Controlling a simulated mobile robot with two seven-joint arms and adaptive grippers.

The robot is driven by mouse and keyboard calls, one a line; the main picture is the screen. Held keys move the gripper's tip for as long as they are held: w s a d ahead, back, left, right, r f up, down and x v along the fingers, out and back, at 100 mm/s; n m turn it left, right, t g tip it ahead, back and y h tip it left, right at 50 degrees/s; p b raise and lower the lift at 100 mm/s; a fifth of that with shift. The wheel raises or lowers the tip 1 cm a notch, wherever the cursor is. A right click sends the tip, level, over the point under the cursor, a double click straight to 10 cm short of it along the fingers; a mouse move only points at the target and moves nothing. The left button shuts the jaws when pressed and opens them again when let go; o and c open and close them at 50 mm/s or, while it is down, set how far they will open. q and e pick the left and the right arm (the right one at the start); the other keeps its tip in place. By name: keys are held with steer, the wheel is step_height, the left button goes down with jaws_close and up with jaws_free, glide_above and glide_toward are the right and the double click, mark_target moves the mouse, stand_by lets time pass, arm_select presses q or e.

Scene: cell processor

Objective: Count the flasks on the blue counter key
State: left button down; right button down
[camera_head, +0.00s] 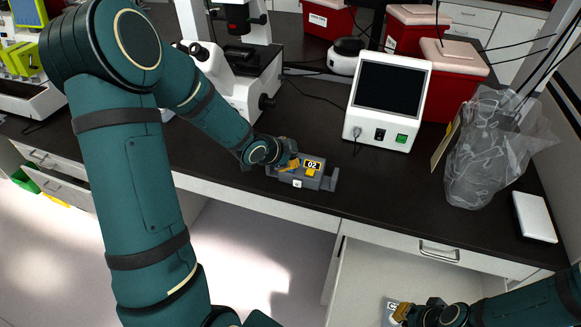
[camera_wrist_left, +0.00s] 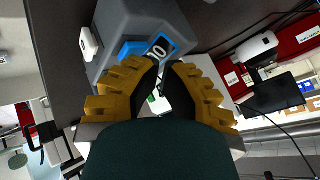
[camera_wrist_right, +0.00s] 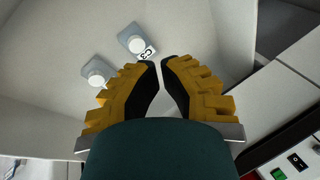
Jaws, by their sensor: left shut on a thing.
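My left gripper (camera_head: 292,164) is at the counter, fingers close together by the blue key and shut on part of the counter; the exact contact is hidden. Two white-capped flasks (camera_wrist_right: 136,44) (camera_wrist_right: 97,77) are in the right wrist view, one by a printed label. My right gripper (camera_wrist_right: 160,64) is shut and empty, apart from both.
A microscope (camera_head: 235,85) stands behind my left arm. A white device with a dark screen (camera_head: 388,88), a red bin (camera_head: 455,75), a clear bag (camera_head: 490,145) and a white slab (camera_head: 535,216) stand to the right. An open drawer (camera_head: 385,262) is below the bench.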

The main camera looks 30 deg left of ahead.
arm_select(q)
steer(key=shift+f, duration=0.15)
stand_by(0.4)
steer(key=shift+r+p, duration=0.6)
steer(key=shift+r, duration=0.25)
steer(key=shift+f, duration=0.1)
steer(key=shift+f+b, duration=0.4)
steer(key=shift+b, duration=0.15)
steer(key=shift+f+b, duration=0.35)
stand_by(0.4)
steer(key=shift+r, duration=0.1)
steer(key=shift+r+p, duration=0.7)
